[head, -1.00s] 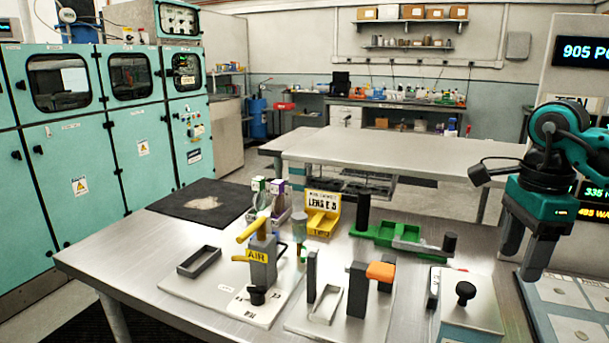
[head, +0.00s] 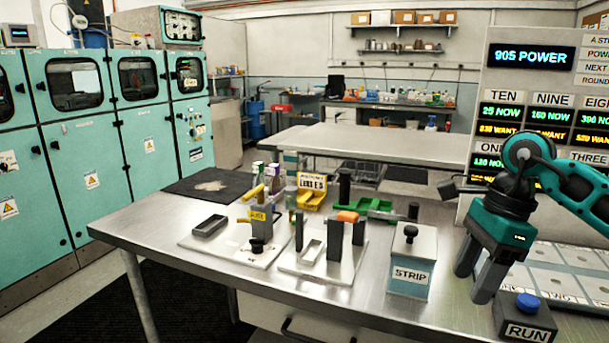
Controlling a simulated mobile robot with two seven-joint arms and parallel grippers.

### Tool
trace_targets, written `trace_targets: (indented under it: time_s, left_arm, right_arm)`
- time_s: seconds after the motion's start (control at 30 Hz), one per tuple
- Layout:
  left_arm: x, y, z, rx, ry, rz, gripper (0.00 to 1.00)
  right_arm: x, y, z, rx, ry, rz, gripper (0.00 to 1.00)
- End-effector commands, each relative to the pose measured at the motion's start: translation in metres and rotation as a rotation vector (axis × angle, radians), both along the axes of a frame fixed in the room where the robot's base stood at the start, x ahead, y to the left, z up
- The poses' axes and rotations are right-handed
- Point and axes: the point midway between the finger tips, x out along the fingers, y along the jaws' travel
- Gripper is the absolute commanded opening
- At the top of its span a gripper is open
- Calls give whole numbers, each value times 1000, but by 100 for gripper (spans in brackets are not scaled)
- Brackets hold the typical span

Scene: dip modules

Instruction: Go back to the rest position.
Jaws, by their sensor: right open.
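My right gripper (head: 478,277) is at the right of the head view, its two dark fingers pointing down and apart, with nothing between them. It is over the right part of the steel table (head: 150,222), between the STRIP box (head: 411,262) and the RUN box (head: 524,318). I cannot tell its exact height above the table. My left gripper is not in view.
Fixtures stand along the table: a yellow-lever press (head: 258,216), an orange-topped stand (head: 346,235), a yellow bin (head: 311,190) and a green clamp (head: 380,208). A tray of plates (head: 560,265) lies behind the RUN box. The table's left front is bare.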

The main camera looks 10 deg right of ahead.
Motion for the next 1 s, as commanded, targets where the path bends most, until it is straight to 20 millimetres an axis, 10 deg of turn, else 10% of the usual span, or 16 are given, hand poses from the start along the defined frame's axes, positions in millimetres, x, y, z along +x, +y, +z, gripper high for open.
trace_targets:
  time_s: [0.23,0.5,0.77,0.97,1.0]
  left_arm:
    - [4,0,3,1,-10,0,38]
    - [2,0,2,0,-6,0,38]
    - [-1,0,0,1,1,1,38]
    - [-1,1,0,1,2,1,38]
    - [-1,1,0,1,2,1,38]
  right_arm:
    - [-15,134,-46,534,127,-44,56]
    - [-33,240,-35,1251,492,-436,56]
    - [-7,232,-53,1776,984,-1139,56]
    - [-8,183,-143,1976,1388,-1874,56]
    - [-16,174,-167,-1912,-1410,1963,56]
